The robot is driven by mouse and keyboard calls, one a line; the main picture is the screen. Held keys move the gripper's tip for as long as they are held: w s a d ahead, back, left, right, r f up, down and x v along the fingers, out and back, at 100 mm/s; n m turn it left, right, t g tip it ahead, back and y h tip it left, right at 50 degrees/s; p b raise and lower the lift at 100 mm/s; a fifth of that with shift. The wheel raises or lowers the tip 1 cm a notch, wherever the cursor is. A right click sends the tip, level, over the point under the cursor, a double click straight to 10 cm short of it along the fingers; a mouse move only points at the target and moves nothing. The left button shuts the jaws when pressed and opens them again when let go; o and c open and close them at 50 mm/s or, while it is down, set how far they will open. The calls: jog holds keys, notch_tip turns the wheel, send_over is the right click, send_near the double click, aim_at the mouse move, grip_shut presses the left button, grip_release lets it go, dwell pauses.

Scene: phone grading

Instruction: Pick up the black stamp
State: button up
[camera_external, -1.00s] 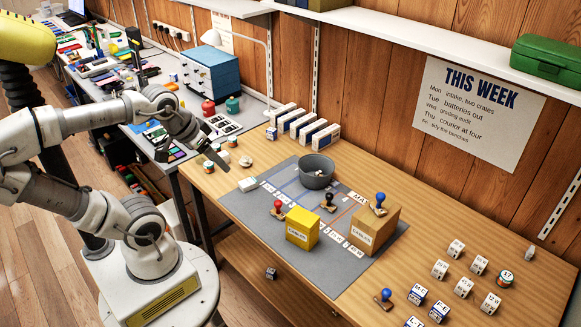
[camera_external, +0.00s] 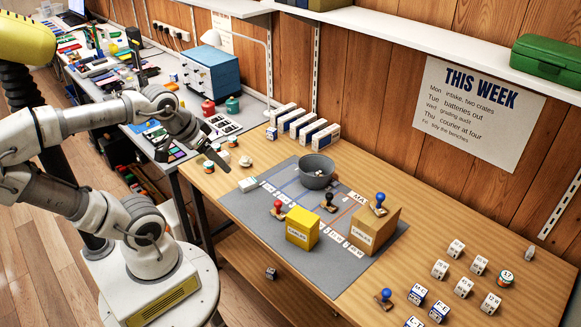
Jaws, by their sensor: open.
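The black stamp (camera_external: 329,202) stands upright on the grey mat (camera_external: 262,219), between the yellow box (camera_external: 301,229) and the cardboard box (camera_external: 371,233), just in front of the grey bowl (camera_external: 316,172). A red stamp (camera_external: 278,208) stands to its left on the mat. A blue stamp (camera_external: 380,203) sits on top of the cardboard box. My gripper (camera_external: 216,163) is open and empty, above the left end of the wooden table, well to the left of the black stamp and apart from it.
Another blue stamp (camera_external: 384,297) lies at the table's front right, near several white cubes (camera_external: 463,287). White boxes (camera_external: 297,125) stand in a row along the back. A small white block (camera_external: 248,184) is on the mat's left end.

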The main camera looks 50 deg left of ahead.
jog(key=n+t+h+b, duration=0.3)
jog(key=n+h+b, duration=0.85)
jog(key=n, duration=1.15)
send_near(330, 196)
jog(key=shift+y, duration=0.35)
jog(key=b+x, duration=0.1)
jog(key=x, duration=0.3)
jog(key=shift+w+d+f, duration=0.1)
jog(key=shift+w+f, duration=0.05)
jog(key=shift+w, duration=0.05)
jog(key=shift+a+b+x, duration=0.2)
jog(key=shift+b+x, duration=0.45)
jog(key=shift+x, duration=2.3)
jog(key=shift+w+f, duration=0.1)
jog(key=shift+w, duration=0.05)
jog(key=shift+c, duration=0.2)
